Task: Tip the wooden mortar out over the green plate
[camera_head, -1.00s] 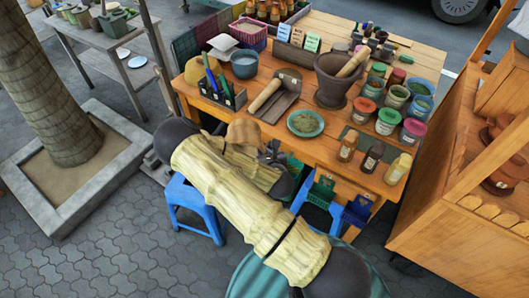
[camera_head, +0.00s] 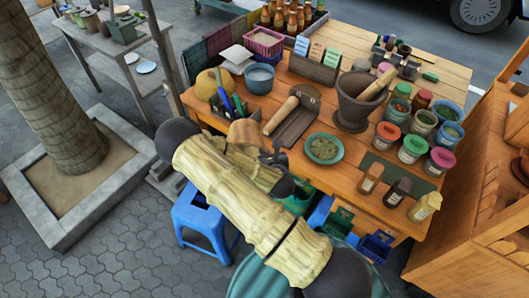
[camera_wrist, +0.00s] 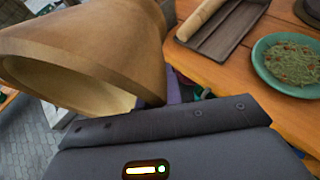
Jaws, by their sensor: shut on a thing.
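The wooden mortar (camera_head: 243,132) is light brown and held at the near edge of the table, left of the green plate (camera_head: 324,148). In the wrist view the mortar (camera_wrist: 125,40) is large at the upper left, its wide end toward the lower left. I cannot tell what is inside it. My gripper (camera_head: 272,159) is shut on the mortar; my arm hides part of both. The green plate also shows in the wrist view (camera_wrist: 262,68), at the right, apart from the mortar. It holds green, stringy food with red bits.
A dark tray with a wooden roller (camera_head: 281,115) lies between mortar and plate. A dark stone mortar with pestle (camera_head: 354,107) stands behind the plate. Several bottles (camera_head: 397,191) and lidded jars (camera_head: 412,149) stand to its right. A blue stool (camera_head: 203,218) is below the table.

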